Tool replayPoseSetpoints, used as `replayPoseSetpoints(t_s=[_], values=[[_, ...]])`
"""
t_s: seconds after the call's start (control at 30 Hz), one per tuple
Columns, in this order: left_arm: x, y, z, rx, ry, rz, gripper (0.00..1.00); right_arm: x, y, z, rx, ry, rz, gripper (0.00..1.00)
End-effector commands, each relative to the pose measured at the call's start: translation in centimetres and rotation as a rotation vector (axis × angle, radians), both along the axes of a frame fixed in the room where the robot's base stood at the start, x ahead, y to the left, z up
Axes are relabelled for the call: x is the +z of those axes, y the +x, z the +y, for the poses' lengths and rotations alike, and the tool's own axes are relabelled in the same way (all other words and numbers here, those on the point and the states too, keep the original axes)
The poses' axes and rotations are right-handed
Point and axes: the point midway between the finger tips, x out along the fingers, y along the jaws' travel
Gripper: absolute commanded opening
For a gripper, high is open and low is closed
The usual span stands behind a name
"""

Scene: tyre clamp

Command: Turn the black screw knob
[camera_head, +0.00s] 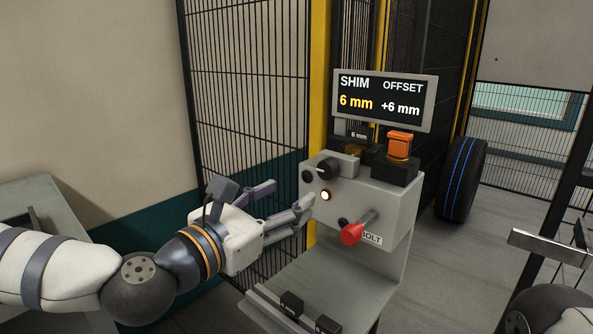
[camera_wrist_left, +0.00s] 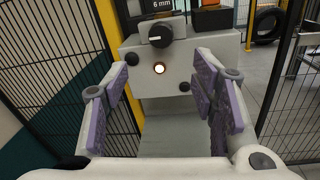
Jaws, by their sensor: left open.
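The black screw knob (camera_head: 327,168) sits on the upper front of a grey control box (camera_head: 385,205). In the left wrist view the knob (camera_wrist_left: 160,36) is near the top middle, with a pale mark on its face. My left gripper (camera_head: 284,201) is open and empty, in front of the box and to the lower left of the knob. In the left wrist view its purple-padded fingers (camera_wrist_left: 163,92) are spread wide, below the knob in the picture and apart from it. My right gripper is out of view.
A lit button (camera_head: 326,196) is below the knob, and a red-ended lever (camera_head: 352,233) sticks out lower right. A display (camera_head: 384,98) reads SHIM 6 mm, OFFSET +6 mm. An orange block (camera_head: 399,145) tops the box. Wire fencing (camera_head: 250,80) stands left; a tyre (camera_head: 462,180) right.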

Motion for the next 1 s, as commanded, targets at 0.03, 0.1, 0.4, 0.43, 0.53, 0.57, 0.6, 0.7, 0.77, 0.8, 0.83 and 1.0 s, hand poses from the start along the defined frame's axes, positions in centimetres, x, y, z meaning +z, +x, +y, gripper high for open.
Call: replayPoseSetpoints(t_s=[0.03,0.1,0.4,0.43,0.53,0.57,0.6,0.7,0.77,0.8,0.83,1.0], values=[[0.3,0.2,0.0,0.002,-0.01,-0.001,0.53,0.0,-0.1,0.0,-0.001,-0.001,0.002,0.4],[0.4,0.8,-0.3,0.003,-0.013,-0.003,0.53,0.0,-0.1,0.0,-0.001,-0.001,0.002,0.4],[0.3,7.0,-4.1,0.004,-0.01,-0.004,0.53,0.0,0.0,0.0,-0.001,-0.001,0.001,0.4],[0.3,7.5,-4.5,0.003,-0.01,-0.003,0.53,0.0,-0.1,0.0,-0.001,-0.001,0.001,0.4],[0.2,9.1,-5.4,0.003,-0.01,-0.001,0.53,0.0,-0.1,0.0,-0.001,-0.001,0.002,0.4],[0.2,9.4,-5.6,0.003,-0.01,-0.001,0.53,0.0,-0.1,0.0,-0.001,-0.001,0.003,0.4],[0.2,9.8,-5.8,0.003,-0.009,-0.002,0.53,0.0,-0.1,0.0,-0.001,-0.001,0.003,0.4],[0.2,10.3,-6.2,0.002,-0.01,-0.001,0.53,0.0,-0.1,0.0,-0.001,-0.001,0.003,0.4],[0.2,10.4,-6.2,0.002,-0.01,-0.001,0.53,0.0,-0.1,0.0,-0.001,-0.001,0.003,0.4],[0.3,10.4,-6.2,0.002,-0.01,-0.001,0.53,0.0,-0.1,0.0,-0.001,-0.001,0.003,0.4],[0.3,10.4,-6.2,0.002,-0.01,-0.001,0.53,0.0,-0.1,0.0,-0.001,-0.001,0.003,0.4],[0.3,10.4,-6.2,0.002,-0.01,-0.001,0.39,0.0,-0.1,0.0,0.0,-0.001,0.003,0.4]])
